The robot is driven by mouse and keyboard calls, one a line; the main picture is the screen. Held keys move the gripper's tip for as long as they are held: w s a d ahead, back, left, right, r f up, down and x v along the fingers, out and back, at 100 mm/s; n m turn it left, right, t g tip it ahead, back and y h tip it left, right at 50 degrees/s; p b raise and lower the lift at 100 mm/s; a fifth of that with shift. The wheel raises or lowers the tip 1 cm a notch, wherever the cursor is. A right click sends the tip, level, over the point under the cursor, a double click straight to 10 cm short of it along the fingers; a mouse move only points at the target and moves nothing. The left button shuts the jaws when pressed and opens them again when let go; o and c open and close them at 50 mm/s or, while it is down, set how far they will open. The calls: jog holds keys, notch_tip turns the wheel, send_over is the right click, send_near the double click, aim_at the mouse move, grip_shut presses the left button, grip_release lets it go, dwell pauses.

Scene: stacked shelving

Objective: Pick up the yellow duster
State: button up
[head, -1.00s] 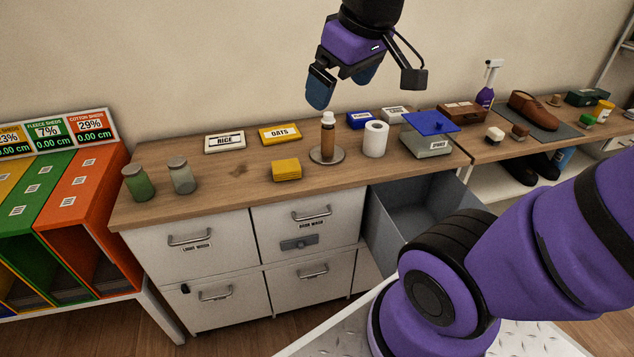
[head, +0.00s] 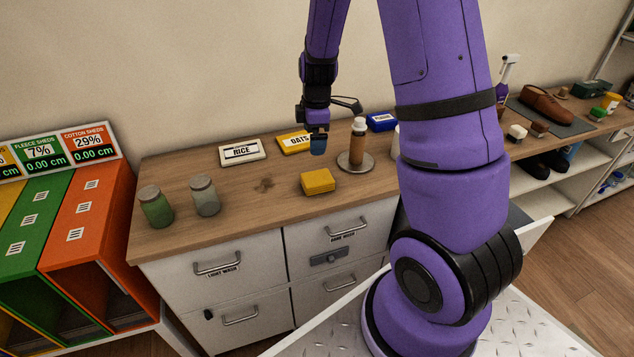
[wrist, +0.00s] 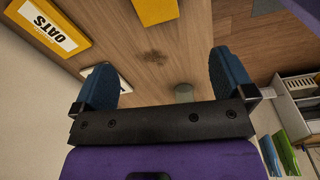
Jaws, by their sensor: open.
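The yellow duster (head: 318,181) is a small folded yellow stack on the wooden counter, near its front edge, above the drawers. In the wrist view a plain yellow patch at the top edge (wrist: 155,10) appears to be the duster, partly cut off by the frame. My gripper (head: 318,142) is above the counter, behind and above the duster, apart from it. In the wrist view my gripper (wrist: 165,82) has its two blue fingertips wide apart with nothing between them.
A yellow OATS lid (head: 293,143) and a white RICE lid (head: 242,152) lie behind the duster. A brown bottle (head: 357,145) on a round base stands to its right. Two jars, one green (head: 156,208) and one grey (head: 204,196), stand left.

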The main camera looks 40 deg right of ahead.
jog(key=n, duration=0.2)
send_near(320, 176)
jog(key=shift+w+a+g, duration=0.1)
jog(key=shift+a+g, duration=0.2)
jog(key=shift+a, duration=0.05)
notch_tip(320, 176, down, 10)
jog(key=shift+d+f, duration=0.15)
jog(key=shift+f, duration=0.1)
jog(key=c, duration=0.9)
